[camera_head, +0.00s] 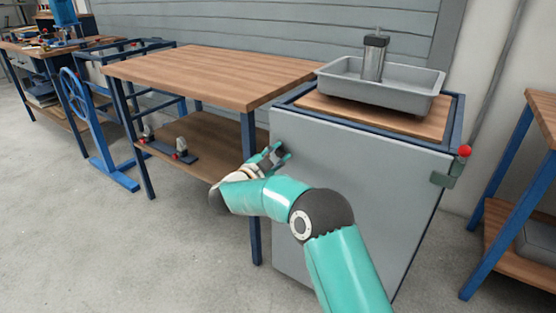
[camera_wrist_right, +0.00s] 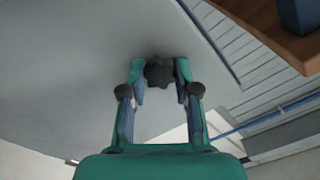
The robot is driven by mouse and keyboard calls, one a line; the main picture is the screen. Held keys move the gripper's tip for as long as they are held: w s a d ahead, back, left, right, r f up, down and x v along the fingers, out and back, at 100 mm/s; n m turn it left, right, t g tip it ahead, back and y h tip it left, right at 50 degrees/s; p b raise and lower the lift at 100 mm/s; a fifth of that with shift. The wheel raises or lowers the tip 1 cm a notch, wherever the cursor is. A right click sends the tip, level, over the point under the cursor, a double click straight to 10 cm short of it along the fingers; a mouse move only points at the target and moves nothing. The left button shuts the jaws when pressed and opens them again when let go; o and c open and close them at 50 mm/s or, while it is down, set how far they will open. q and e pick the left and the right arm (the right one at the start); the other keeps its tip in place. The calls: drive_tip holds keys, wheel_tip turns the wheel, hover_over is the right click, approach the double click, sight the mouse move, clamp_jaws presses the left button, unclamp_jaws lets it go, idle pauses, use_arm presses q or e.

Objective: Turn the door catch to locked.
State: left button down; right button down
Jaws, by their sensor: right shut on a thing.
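The door catch is a dark, lobed knob (camera_wrist_right: 159,72) on the grey cabinet door (camera_wrist_right: 85,60). In the right wrist view it sits between my two fingertips, against the door face. My right gripper (camera_wrist_right: 160,84) is shut on this knob, one finger on each side. In the head view my right gripper (camera_head: 277,155) is at the upper left part of the grey door (camera_head: 365,190), and it mostly hides the knob. Whether the catch points to locked cannot be told. My left gripper is not in view.
A grey tray (camera_head: 340,88) with a metal cylinder (camera_head: 375,58) stands on the cabinet top. A red ball knob (camera_head: 465,151) sits on a green bracket at the cabinet's right edge. A wooden workbench (camera_head: 210,75) stands close on the left. The floor in front is clear.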

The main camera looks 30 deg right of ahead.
drive_tip(key=m+b, duration=0.2)
drive_tip(key=m, duration=0.1)
drive_tip(key=shift+f+m+b, duration=0.25)
drive_tip(key=shift+m+b, duration=1.1)
drive_tip(key=shift+m, duration=0.45)
drive_tip(key=shift+s, duration=0.1)
drive_tip(key=shift+d, duration=0.1)
drive_tip(key=c, duration=0.8)
unclamp_jaws()
drive_tip(key=shift+c, duration=0.2)
drive_tip(key=shift+r, duration=0.1)
drive_tip(key=shift+a, duration=0.25)
drive_tip(key=v, duration=1.1)
drive_tip(key=shift+a, duration=0.3)
